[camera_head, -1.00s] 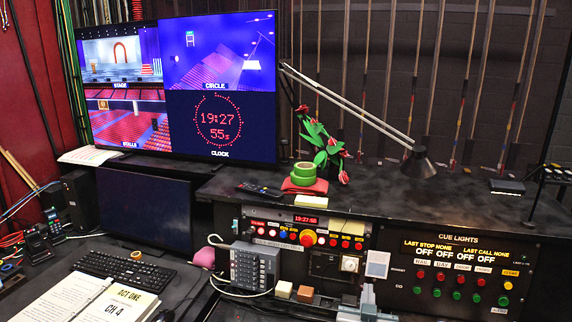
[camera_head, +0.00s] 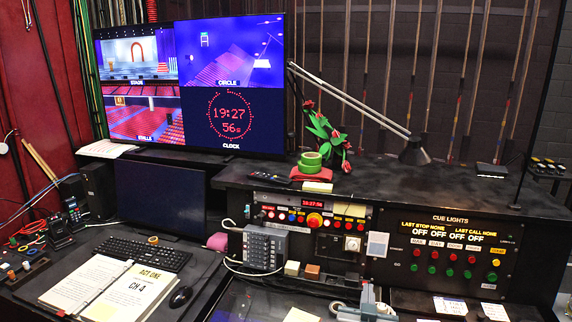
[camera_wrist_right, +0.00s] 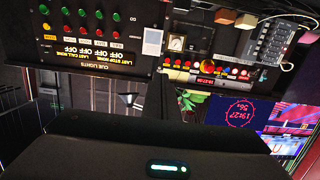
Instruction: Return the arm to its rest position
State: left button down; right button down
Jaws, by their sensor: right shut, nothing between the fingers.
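My right gripper (camera_head: 369,304) shows as a grey shape at the bottom of the head view, in front of the console. It is shut and empty, low and apart from the buttons. My left gripper is not in view. The cue lights panel (camera_head: 385,272) carries rows of red buttons (camera_head: 435,254) and green buttons (camera_head: 443,271), with a yellow button (camera_head: 492,278) at the right. All its displays I can read say OFF. The panel appears upside down in the right wrist view (camera_wrist_right: 130,50).
A desk lamp (camera_head: 413,152), green tape roll (camera_head: 311,160) and red roses (camera_head: 325,130) stand on the console top. An intercom box (camera_head: 264,248) stands left of my gripper. An open script (camera_head: 105,287), keyboard (camera_head: 132,258) and mouse (camera_head: 180,297) lie on the left desk.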

jog(key=s+d+f+n+g+y, duration=0.25)
jog(key=s+f+g, duration=0.45)
jog(key=s+f, duration=1.3)
jog(key=s+f+n+g+y, duration=0.25)
jog(key=s+g, duration=0.25)
jog(key=s, duration=1.8)
notch_tip(320, 180, down, 37)
jog(key=s+g+b, duration=0.1)
jog(key=s+b, duration=0.1)
jog(key=b, duration=0.6)
jog(key=s+d+f+b, duration=0.1)
jog(key=s+f+b, duration=0.2)
jog(key=s+f, duration=0.6)
jog(key=s+d+f+g+b, duration=0.1)
jog(key=s+f+b, duration=0.2)
jog(key=s+f, duration=0.6)
notch_tip(320, 180, down, 5)
jog(key=shift+d+r+n+g+h, duration=0.1)
jog(key=shift+d+n+g+h, duration=0.15)
jog(key=shift+n+g+h, duration=0.05)
